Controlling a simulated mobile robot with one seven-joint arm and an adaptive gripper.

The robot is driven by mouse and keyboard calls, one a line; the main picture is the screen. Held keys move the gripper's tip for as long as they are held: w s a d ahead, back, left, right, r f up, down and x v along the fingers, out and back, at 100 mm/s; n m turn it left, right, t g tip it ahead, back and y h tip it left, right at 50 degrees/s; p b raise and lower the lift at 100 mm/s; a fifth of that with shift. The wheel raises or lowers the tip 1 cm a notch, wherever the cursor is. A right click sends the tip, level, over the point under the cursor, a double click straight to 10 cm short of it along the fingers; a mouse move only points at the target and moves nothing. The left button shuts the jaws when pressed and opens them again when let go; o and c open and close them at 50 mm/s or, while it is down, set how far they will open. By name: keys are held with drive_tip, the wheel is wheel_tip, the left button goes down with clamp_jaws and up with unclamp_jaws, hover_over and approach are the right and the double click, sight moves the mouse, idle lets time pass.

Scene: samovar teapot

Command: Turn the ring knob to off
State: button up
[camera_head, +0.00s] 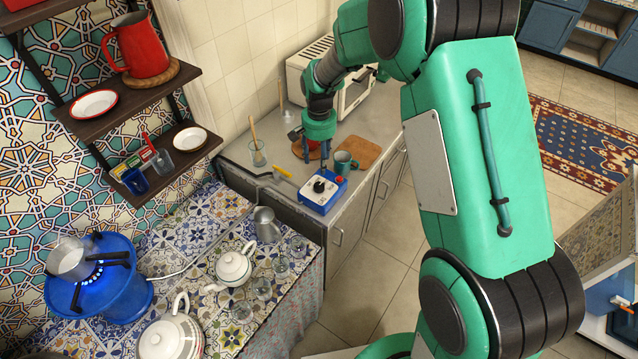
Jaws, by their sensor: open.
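A small blue and white box (319,205) stands on the grey counter, with a round black knob (320,184) on its top. I cannot read which way the knob is set. My gripper (317,163) points down just behind the box, close to the knob; its fingertips are small, and I cannot tell whether they touch anything. It is open. A blue gas burner (118,297) at the lower left has a lit blue flame under a metal pot (72,257). No knob shows on the burner from here.
A teal mug (344,163) and a wooden board (358,150) are right of my gripper. A glass (258,154) with a wooden stick stands left, a white toaster oven (350,92) behind. Teapots (233,268) and glasses crowd the tiled table in front.

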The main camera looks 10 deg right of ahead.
sight(319, 185)
wheel_tip(319, 185, down, 12)
drive_tip(key=shift+f+b, duration=0.2)
drive_tip(key=shift+b, duration=0.15)
idle(0.4)
drive_tip(key=c, duration=1.2)
